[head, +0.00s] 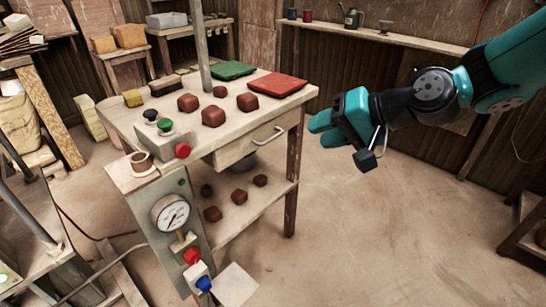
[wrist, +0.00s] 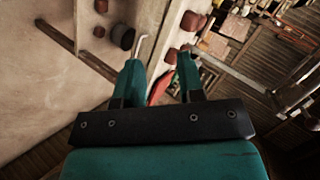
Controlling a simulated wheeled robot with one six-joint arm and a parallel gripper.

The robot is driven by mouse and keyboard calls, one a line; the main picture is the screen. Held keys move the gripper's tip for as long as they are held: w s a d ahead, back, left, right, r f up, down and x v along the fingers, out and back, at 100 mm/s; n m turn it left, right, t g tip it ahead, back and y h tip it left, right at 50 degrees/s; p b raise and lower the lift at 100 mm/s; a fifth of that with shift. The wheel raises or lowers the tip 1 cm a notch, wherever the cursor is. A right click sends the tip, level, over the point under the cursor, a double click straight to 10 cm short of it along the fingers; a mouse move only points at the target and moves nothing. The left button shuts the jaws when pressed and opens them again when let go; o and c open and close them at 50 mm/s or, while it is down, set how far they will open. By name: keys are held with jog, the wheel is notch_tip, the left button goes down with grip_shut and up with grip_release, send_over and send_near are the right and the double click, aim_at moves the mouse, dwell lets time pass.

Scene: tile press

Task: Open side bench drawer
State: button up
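The side bench drawer (head: 238,151) is under the right end of the wooden bench top and looks shut. Its pale bar handle (head: 267,134) is on the front face. My gripper (head: 318,130) is in the air to the right of the handle, apart from it, with its fingers toward the bench. In the wrist view, my gripper (wrist: 160,65) has its two teal fingers apart with nothing between them. The handle (wrist: 143,45) shows beyond the left fingertip there. Part of the drawer front is hidden in the wrist view.
The bench top (head: 165,112) bears several brown blocks, a red tile (head: 277,86) and a green tile (head: 232,70). A lower shelf (head: 235,220) holds more brown blocks. A gauge panel (head: 170,215) stands at the front left. The floor right of the bench is clear.

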jog(key=w+d+f+m+t+y+b, duration=0.2)
jog(key=w+f+m+t+b, duration=0.45)
jog(key=w+f, duration=0.7)
jog(key=m+p, duration=0.1)
send_near(273, 138)
jog(key=shift+g, duration=0.45)
jog(key=x, duration=0.7)
jog(key=w+x, duration=0.1)
jog(key=x, duration=0.2)
jog(key=shift+w+d, duration=0.1)
jog(key=shift+d, duration=0.05)
grip_shut()
